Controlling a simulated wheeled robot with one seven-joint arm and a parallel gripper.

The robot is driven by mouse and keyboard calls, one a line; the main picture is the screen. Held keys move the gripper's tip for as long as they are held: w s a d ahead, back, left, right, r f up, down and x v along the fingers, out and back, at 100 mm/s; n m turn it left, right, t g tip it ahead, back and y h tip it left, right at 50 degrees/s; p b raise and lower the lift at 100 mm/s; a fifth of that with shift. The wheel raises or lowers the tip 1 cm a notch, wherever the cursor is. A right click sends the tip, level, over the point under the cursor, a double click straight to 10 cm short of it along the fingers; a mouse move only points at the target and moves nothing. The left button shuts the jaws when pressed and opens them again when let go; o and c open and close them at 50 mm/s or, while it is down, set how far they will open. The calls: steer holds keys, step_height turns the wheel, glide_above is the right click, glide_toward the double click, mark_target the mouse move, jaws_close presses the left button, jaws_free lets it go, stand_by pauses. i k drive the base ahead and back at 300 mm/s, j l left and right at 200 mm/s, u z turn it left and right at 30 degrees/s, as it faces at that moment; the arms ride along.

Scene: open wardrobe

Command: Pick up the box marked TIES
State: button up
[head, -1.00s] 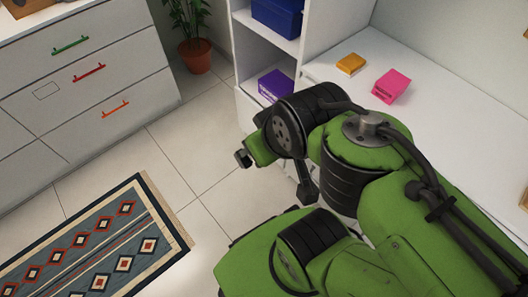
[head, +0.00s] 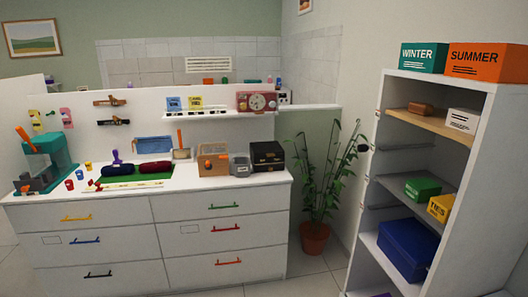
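The box marked TIES (head: 440,208) is yellow with dark lettering. In the head view it sits at the right end of a middle shelf in the open white wardrobe, at the right of the picture. A green box (head: 422,188) stands just to its left on the same shelf. The right side of the TIES box is cut off by the wardrobe's side panel. My gripper is not in the head view now, so its state does not show.
The wardrobe (head: 462,82) holds a blue box (head: 407,250) below, a brown item (head: 421,109) and white box (head: 463,120) above. WINTER (head: 424,57) and SUMMER (head: 487,62) boxes stand on top. A potted plant (head: 315,238) and white dresser (head: 180,237) stand left.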

mark_target(441, 207)
steer(key=i+j+z, duration=0.15)
steer(key=i+z, duration=0.3)
steer(key=i+j+z, duration=0.25)
steer(key=i+z, duration=0.15)
steer(key=i+j+z, duration=0.65)
steer(key=j+z, duration=0.25)
steer(key=i+j+z, duration=0.15)
steer(key=j+z, duration=0.25)
steer(key=j, duration=0.2)
